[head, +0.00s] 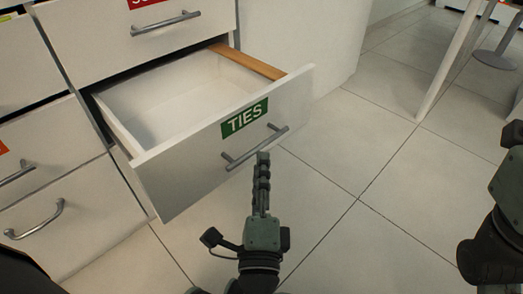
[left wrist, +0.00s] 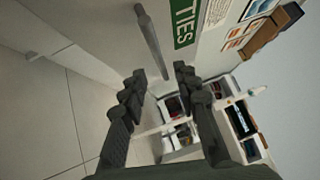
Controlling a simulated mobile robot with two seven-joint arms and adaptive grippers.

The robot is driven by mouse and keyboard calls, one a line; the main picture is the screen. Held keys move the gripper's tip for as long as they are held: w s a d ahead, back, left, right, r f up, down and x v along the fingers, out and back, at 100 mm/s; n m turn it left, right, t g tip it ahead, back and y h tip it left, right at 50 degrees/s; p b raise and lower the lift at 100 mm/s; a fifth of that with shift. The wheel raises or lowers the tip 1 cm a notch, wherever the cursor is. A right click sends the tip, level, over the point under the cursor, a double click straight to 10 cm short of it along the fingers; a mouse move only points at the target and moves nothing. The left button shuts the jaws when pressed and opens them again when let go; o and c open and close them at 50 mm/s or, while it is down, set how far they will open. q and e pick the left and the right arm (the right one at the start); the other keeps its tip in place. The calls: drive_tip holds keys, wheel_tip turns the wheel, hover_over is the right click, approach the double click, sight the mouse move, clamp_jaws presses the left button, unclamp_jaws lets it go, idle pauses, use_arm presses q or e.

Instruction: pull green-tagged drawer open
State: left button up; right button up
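The drawer with the green TIES tag (head: 245,118) is white and stands well out of the cabinet in the head view. Its inside looks bare. Its grey bar handle (head: 255,148) is on the front below the tag; the handle (left wrist: 150,40) and the tag (left wrist: 186,22) also show in the left wrist view. My left gripper (head: 263,158) is at the right part of the handle. In the left wrist view its fingers (left wrist: 160,73) are apart, with one handle end showing in the gap. I cannot tell whether they touch it. My right gripper (head: 510,180) is partly cut off at the right edge.
A red-tagged drawer (head: 100,35) above is shut, as are drawers at the left, one with an orange tag (head: 3,148). A brown wooden strip (head: 247,62) shows at the open drawer's far side. The tiled floor (head: 350,200) in front is clear. A white table leg (head: 445,70) stands at upper right.

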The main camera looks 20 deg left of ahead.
use_arm(q)
drive_tip(key=v, duration=0.6)
idle(0.3)
